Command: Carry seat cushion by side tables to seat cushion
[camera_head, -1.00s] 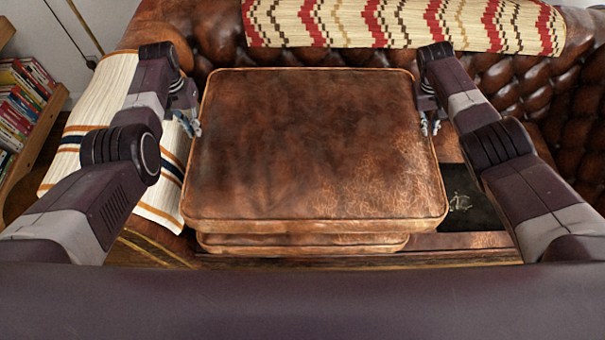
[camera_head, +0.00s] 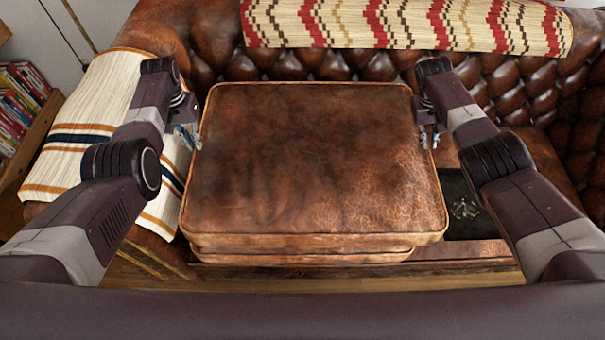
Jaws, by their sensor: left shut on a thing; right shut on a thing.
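A brown leather seat cushion (camera_head: 312,165) with piped edges fills the middle of the head view, lying flat between my two arms. My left gripper (camera_head: 195,137) is shut on its left edge, near the far corner. My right gripper (camera_head: 430,138) is shut on its right edge, at about the same depth. Beneath its near edge another cushion-like leather layer (camera_head: 305,256) shows; whether the two touch, I cannot tell. The fingertips are partly hidden against the cushion's sides.
A tufted brown leather sofa (camera_head: 505,85) stands behind, with a zigzag-patterned throw (camera_head: 405,25) over its back. A striped blanket (camera_head: 100,115) hangs over its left arm. A dark tray-like surface (camera_head: 465,205) lies right of the cushion. A bookshelf (camera_head: 22,105) stands far left.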

